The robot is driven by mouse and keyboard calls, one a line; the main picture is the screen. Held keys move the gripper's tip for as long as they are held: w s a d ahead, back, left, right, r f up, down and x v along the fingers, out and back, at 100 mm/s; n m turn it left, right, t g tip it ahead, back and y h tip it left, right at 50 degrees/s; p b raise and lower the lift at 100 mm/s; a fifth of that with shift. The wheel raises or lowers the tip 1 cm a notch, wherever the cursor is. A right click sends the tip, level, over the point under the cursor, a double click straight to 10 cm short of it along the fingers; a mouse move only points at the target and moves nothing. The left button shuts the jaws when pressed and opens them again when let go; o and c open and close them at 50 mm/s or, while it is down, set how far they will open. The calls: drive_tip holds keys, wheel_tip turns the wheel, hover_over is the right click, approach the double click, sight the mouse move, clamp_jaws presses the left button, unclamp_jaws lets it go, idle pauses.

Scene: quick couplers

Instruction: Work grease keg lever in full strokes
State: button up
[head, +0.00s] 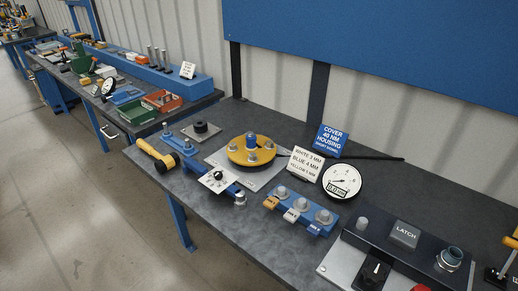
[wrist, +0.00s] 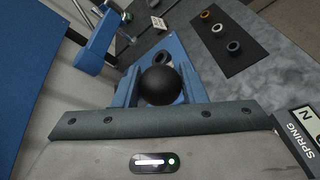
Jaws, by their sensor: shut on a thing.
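In the wrist view, my gripper (wrist: 158,98) is shut on a round black ball knob (wrist: 160,84), with a blue finger on each side of it. The knob hides most of what lies behind it, so its lever rod and the keg body cannot be made out. A blue plate (wrist: 172,47) with a black ring shows just beyond the knob. My gripper does not show in the head view, and I cannot pick out the grease keg there.
A dark mat (wrist: 229,62) with several rings lies to the right in the wrist view. A sign reading SPRING (wrist: 300,134) is at the right edge. In the head view, the grey bench (head: 222,222) carries a yellow flange (head: 251,150), a gauge (head: 342,181) and a LATCH panel (head: 404,235).

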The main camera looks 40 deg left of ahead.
drive_tip(key=shift+a+f, duration=0.1)
drive_tip(key=shift+f, duration=0.05)
drive_tip(key=o, duration=1.2)
drive_tip(key=shift+w, duration=0.15)
drive_tip(key=v, duration=0.7)
drive_tip(key=shift+p, duration=0.4)
